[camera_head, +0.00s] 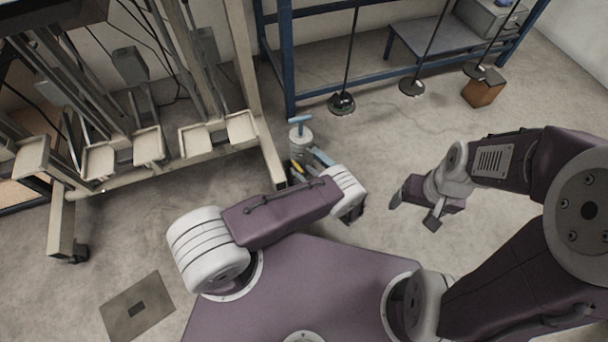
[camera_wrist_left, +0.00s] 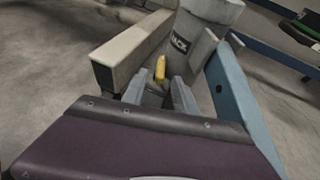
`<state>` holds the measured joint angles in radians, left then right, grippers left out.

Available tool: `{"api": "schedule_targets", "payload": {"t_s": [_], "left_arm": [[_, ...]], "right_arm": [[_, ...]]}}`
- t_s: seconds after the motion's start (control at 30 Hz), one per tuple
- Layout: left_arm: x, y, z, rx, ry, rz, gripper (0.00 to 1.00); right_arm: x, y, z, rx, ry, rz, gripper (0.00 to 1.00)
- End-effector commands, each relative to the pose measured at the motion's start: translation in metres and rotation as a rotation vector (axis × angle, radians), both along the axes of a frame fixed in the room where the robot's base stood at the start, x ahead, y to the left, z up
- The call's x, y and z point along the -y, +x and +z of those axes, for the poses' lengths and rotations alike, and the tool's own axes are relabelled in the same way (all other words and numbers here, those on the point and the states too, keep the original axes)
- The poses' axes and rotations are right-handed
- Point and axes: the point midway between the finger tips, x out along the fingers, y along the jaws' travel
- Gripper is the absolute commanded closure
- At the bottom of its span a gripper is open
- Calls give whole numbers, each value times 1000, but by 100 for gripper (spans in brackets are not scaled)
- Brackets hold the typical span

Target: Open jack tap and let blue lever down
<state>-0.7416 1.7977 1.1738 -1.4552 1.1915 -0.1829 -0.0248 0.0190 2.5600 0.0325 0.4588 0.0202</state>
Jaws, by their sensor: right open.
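The jack (camera_head: 301,142) stands on the floor by the beige frame, with a light blue T-shaped handle (camera_head: 300,120) on top. Its labelled grey body (camera_wrist_left: 190,52) shows in the left wrist view. The yellow tap (camera_wrist_left: 160,69) sits low on the jack. The blue lever (camera_wrist_left: 243,105) slopes along the right in the wrist view; its upper part (camera_head: 322,157) shows in the head view. My left gripper (camera_wrist_left: 158,92) is open, its two grey fingertips apart and close to the tap, one on each side. My right gripper (camera_head: 415,208) is open and empty, away from the jack.
The beige wheeled frame (camera_head: 270,160) stands left of the jack. A blue rack (camera_head: 287,60) is behind it. Several rods with round black bases (camera_head: 342,104) and a brown block (camera_head: 483,92) stand at the back right. Bare floor lies around my right gripper.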

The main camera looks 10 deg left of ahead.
Motion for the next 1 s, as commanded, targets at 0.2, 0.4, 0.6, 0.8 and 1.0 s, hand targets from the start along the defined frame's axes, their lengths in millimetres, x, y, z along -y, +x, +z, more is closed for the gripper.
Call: {"api": "schedule_targets", "payload": {"t_s": [0.2,0.4,0.6,0.8,1.0], "left_arm": [[-9,7,-4,0,0,1,65],[-8,7,-4,0,0,0,77],[-8,7,-4,0,0,0,100],[-6,12,-11,9,0,68,100],[-5,12,-5,2,1,130,100]], "right_arm": [[0,0,-5,0,0,0,24],[0,0,-5,0,0,0,24],[0,0,-5,0,0,0,24],[0,0,-32,0,0,0,24],[0,0,-42,0,0,0,24]]}}
